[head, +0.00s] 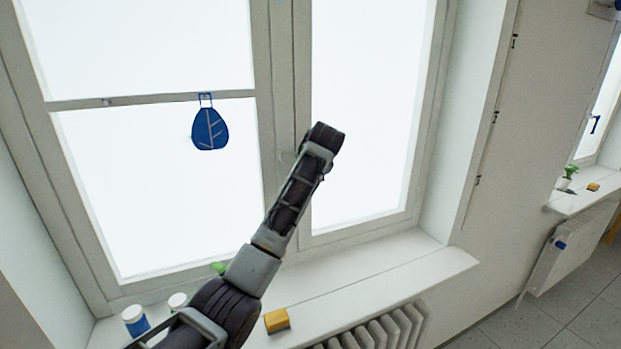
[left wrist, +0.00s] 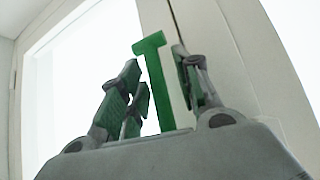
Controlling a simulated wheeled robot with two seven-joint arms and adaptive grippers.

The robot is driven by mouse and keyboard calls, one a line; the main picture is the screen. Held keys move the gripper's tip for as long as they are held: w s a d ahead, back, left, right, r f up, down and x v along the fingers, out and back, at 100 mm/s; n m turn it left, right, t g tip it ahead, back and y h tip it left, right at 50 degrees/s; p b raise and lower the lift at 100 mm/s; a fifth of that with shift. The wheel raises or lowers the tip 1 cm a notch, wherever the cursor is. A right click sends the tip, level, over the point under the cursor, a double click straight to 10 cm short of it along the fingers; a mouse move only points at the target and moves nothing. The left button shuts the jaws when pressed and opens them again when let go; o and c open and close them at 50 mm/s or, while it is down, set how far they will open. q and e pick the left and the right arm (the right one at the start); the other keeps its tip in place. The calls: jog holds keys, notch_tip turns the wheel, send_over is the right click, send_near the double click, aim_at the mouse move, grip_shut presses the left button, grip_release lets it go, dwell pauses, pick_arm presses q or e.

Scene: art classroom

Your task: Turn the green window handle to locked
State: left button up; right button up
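The green window handle (left wrist: 158,80) shows in the left wrist view as a long bar with a short crosspiece at its upper end, against the pale window frame. My left gripper (left wrist: 160,85) has its fingers apart, one on each side of the bar, with narrow gaps visible. Whether either finger touches the bar is hard to tell. In the head view my left arm reaches up to the middle post of the window (head: 283,80), and its end hides the handle and the gripper. My right gripper is in neither view.
On the sill (head: 375,273) are a blue-and-white jar (head: 135,321), another jar (head: 177,301), a partly hidden green item (head: 219,268) and a yellow block (head: 277,320). A radiator (head: 385,332) is below. The sill's right part is clear.

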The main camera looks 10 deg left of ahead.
pick_arm(q)
jog(key=v, duration=1.2)
dwell(0.4)
jog(key=shift+f, duration=0.1)
